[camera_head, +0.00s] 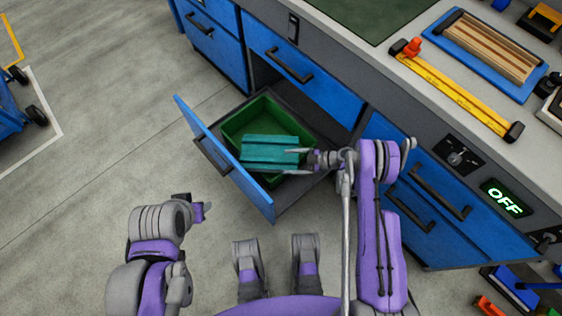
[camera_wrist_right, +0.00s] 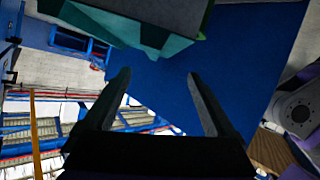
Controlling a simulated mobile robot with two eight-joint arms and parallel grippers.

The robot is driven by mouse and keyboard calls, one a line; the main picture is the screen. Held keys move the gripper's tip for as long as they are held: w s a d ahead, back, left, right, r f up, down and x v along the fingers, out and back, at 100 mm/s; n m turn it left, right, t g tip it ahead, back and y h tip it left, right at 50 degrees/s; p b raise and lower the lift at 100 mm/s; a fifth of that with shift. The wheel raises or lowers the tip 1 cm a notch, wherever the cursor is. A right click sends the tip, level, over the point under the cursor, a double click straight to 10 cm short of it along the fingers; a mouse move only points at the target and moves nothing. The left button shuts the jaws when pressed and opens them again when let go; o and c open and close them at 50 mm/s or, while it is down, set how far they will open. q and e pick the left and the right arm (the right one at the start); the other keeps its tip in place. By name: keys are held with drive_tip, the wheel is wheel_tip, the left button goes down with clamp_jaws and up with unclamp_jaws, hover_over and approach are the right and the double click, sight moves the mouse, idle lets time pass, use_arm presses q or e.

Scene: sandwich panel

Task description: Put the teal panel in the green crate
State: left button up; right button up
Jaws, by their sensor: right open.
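The teal panel (camera_head: 268,153) lies over the near part of the green crate (camera_head: 236,122) in the head view. I cannot tell whether it rests on the crate's bottom or its rim. The crate sits inside an open drawer. My right gripper (camera_head: 301,161) is open at the panel's right end. In the right wrist view, its two fingers (camera_wrist_right: 162,92) are apart with nothing between them, and the teal panel (camera_wrist_right: 92,17) shows beyond the fingertips. My left gripper (camera_head: 206,208) is left of the drawer front, away from the panel; its jaws are unclear.
The blue drawer front (camera_head: 222,160) stands out from the cabinet. The worktop above holds a yellow bar tool (camera_head: 455,90) and a blue tray (camera_head: 490,50) with wooden strips. An OFF display (camera_head: 505,198) is on the cabinet face.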

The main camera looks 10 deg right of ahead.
drive_tip(key=shift+s+d+r, duration=0.15)
drive_tip(key=shift+d+r, duration=0.1)
drive_tip(key=shift+d, duration=0.35)
wheel_tip(320, 180, up, 23)
drive_tip(key=s+m+h, duration=0.2)
drive_tip(key=m+h, duration=0.4)
drive_tip(key=m, duration=0.3)
drive_tip(key=s+d+r+m+h, duration=0.2)
drive_tip(key=s+r+m, duration=0.1)
drive_tip(key=s, duration=0.4)
drive_tip(key=s+d+r+m+t+h, duration=0.1)
drive_tip(key=s+d+r+m+h, duration=0.1)
drive_tip(key=s, duration=0.5)
drive_tip(key=s+d+r+m+h, duration=0.3)
drive_tip(key=s+r+m, duration=0.1)
drive_tip(key=s, duration=0.4)
drive_tip(key=shift+d+r, duration=0.2)
drive_tip(key=shift+r, duration=0.55)
